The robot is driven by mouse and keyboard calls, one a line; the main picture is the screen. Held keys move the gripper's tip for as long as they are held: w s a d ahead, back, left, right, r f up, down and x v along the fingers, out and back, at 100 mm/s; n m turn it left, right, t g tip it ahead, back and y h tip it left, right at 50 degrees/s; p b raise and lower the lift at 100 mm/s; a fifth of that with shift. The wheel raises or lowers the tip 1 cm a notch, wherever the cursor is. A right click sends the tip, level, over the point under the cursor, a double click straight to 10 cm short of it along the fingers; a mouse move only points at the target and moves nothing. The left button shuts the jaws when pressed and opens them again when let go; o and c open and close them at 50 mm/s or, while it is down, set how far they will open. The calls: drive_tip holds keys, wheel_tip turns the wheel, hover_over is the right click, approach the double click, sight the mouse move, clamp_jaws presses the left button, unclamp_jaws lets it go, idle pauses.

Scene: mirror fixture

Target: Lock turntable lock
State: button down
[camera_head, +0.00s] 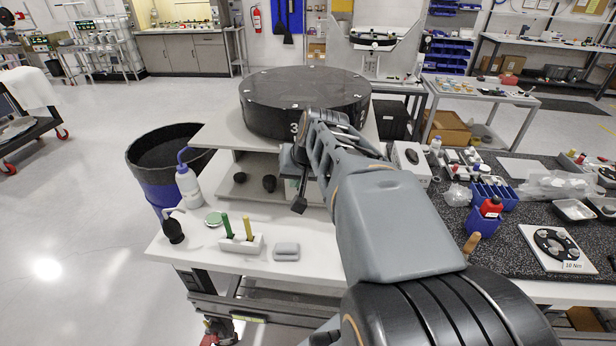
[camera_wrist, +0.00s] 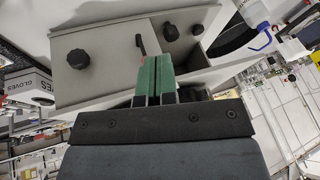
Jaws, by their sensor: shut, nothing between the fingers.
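A thick black round turntable (camera_head: 305,85) sits on top of a light grey stand (camera_head: 215,131) in the head view. Two dark knobs, a left one (camera_head: 240,178) and a right one (camera_head: 270,183), show below it. In the wrist view, the grey panel (camera_wrist: 105,80) bears a large black knob (camera_wrist: 78,59), smaller dark knobs (camera_wrist: 170,33) (camera_wrist: 197,28) and a thin dark lever (camera_wrist: 141,44). I cannot tell which is the lock. My gripper (camera_wrist: 156,57) is shut and empty, its green fingers together, seen just below the lever; contact is unclear.
A wash bottle (camera_head: 188,185), a holder with green and yellow handles (camera_head: 240,244) and a grey block (camera_head: 286,251) stand on the white bench. A dark bin (camera_head: 165,165) is left. A glove box (camera_wrist: 28,85) is at the wrist view's left.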

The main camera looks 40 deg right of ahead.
drive_tip(key=w+d+m+t+b, duration=0.1)
drive_tip(key=d+m, duration=0.2)
drive_tip(key=d, duration=1)
drive_tip(key=shift+r+m+b, duration=0.2)
drive_tip(key=shift+m+b, duration=0.1)
drive_tip(key=shift+m, duration=0.1)
drive_tip(key=shift+w, duration=0.1)
drive_tip(key=w+a+f+p, duration=0.2)
drive_tip(key=w+f+p, duration=0.1)
drive_tip(key=w+f, duration=0.5)
drive_tip(key=shift+w+f, duration=0.4)
drive_tip(key=shift+f, duration=0.15)
drive_tip(key=shift+d+r+h, duration=0.1)
drive_tip(key=shift+r+h, duration=0.05)
drive_tip(key=shift+h, duration=0.35)
